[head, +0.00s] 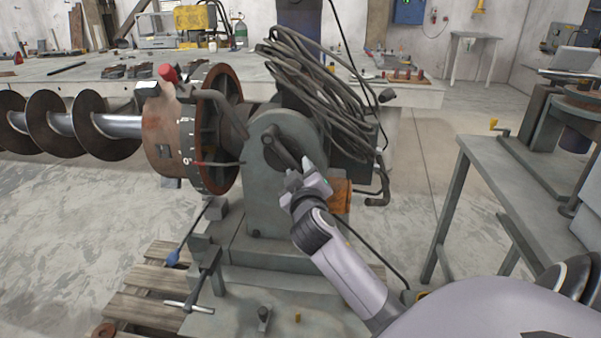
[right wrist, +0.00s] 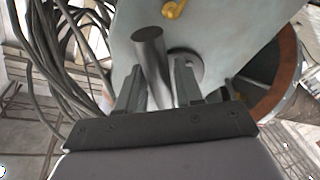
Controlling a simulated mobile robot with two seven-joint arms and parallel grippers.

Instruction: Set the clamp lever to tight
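A dark lever (head: 282,150) sits on the rounded grey housing of the positioner (head: 262,205) in the head view and slants down right from its pivot. No tight or loose marking is readable beside it, so I cannot confirm that it is the clamp lever. My right gripper (head: 306,182) is at the lever's lower end. In the right wrist view, the dark round bar (right wrist: 152,65) lies between the two fingers of my right gripper (right wrist: 158,82), nearer the right finger. The fingers are apart, with a narrow gap on the left. My left gripper is not in view.
A rusty drum (head: 165,135) with an auger (head: 60,125) stands left, with a red-tipped handle (head: 168,73) on top. A blue-tipped lever (head: 173,258) and T-bar (head: 190,307) are low left. A steel table (head: 530,180) stands right.

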